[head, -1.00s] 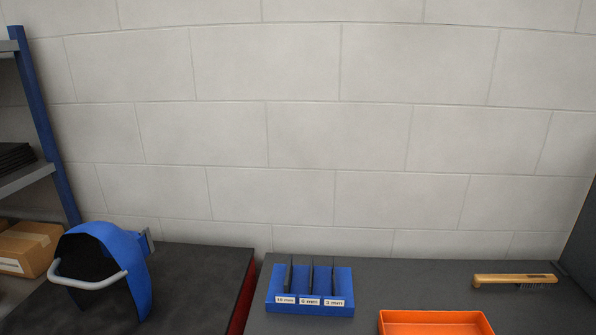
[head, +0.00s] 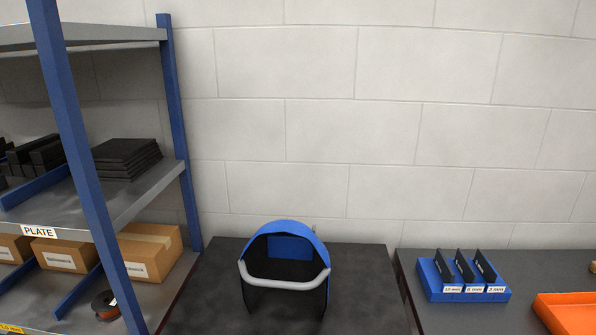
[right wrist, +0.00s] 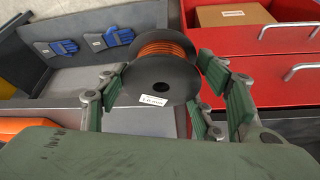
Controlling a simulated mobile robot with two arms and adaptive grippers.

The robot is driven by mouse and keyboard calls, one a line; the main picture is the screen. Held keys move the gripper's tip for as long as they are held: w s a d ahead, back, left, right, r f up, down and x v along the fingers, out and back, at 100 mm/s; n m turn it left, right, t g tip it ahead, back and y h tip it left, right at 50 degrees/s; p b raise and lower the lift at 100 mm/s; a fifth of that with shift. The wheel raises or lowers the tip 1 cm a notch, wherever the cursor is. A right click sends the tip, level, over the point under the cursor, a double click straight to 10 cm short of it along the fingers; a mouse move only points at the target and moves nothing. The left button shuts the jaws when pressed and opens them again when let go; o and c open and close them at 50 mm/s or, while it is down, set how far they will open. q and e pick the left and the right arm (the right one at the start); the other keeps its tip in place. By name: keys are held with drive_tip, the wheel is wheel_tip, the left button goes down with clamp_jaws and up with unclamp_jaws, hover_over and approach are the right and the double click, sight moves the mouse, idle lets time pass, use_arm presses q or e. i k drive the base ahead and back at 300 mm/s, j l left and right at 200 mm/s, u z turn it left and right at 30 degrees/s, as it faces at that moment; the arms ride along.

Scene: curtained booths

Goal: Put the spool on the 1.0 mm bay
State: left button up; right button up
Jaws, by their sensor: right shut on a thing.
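In the right wrist view, my right gripper (right wrist: 163,77) is shut on a dark spool (right wrist: 158,82) wound with copper-orange wire. In the head view, another dark spool (head: 105,305) with reddish wire stands on the lower level of the blue and grey shelf rack (head: 150,197) at left. A yellow bay label (head: 12,329) shows at the bottom left, cut off and not fully readable. The 1.0 mm bay cannot be made out. My left gripper is out of view.
A blue welding helmet (head: 290,250) sits on a dark table beside the rack. Cardboard boxes (head: 150,250) and dark plates (head: 126,157) are on the rack. A blue slotted holder (head: 440,290) and an orange tray (head: 567,312) are at right. Red drawers (right wrist: 265,45) show in the wrist view.

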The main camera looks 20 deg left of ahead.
sight(28, 298)
drive_tip(key=k+j, duration=0.1)
drive_tip(key=j, duration=0.65)
drive_tip(key=k+j+u, duration=0.15)
drive_tip(key=j, duration=1.35)
drive_tip(key=j+u, duration=0.15)
drive_tip(key=j, duration=1)
drive_tip(key=i+j+u, duration=0.1)
drive_tip(key=j, duration=1)
